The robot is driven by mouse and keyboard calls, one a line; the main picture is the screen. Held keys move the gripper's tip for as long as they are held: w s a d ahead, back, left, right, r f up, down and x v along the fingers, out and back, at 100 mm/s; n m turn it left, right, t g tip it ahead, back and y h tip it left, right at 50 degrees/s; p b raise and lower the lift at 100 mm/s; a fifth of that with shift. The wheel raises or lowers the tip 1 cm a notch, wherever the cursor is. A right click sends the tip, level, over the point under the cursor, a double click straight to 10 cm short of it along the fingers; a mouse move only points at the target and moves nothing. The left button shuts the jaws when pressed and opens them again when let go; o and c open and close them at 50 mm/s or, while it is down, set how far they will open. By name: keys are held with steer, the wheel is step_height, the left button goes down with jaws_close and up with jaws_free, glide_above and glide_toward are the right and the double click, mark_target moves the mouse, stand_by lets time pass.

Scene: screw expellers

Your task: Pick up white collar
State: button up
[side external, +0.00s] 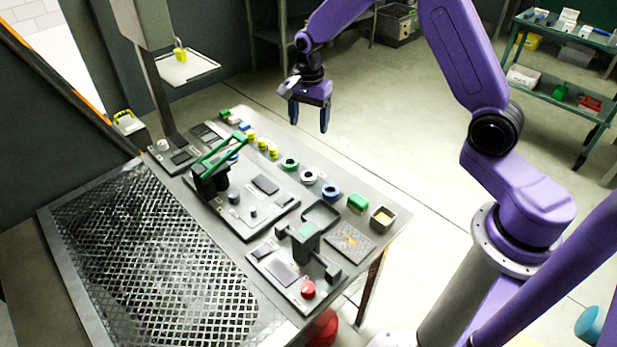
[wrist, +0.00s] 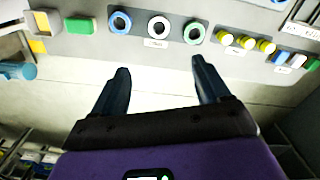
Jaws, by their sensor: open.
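The white collar (side external: 309,176) is a ring lying on the grey table near its right edge, between a green collar (side external: 290,163) and a blue collar (side external: 331,191). In the wrist view the white collar (wrist: 158,27) sits at the top middle, above a small label, with the blue collar (wrist: 120,23) to its left and the green collar (wrist: 194,33) to its right. My gripper (side external: 309,118) is open and empty, raised above and beyond the table edge. In the wrist view its two fingers (wrist: 158,78) are apart, with bare floor between them.
Yellow-topped pieces (side external: 262,146) stand in the same row, with a green block (side external: 358,202) and an open box (side external: 382,218) at the other end. A fixture with a green lever (side external: 222,150) and a black press-like fixture (side external: 304,240) stand further in on the table (side external: 362,268).

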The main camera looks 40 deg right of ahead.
step_height(320, 180, down, 12)
steer(key=shift+f, duration=2.7)
steer(key=shift+c, duration=0.3)
steer(key=c, duration=1.1)
steer(key=shift+c, duration=0.2)
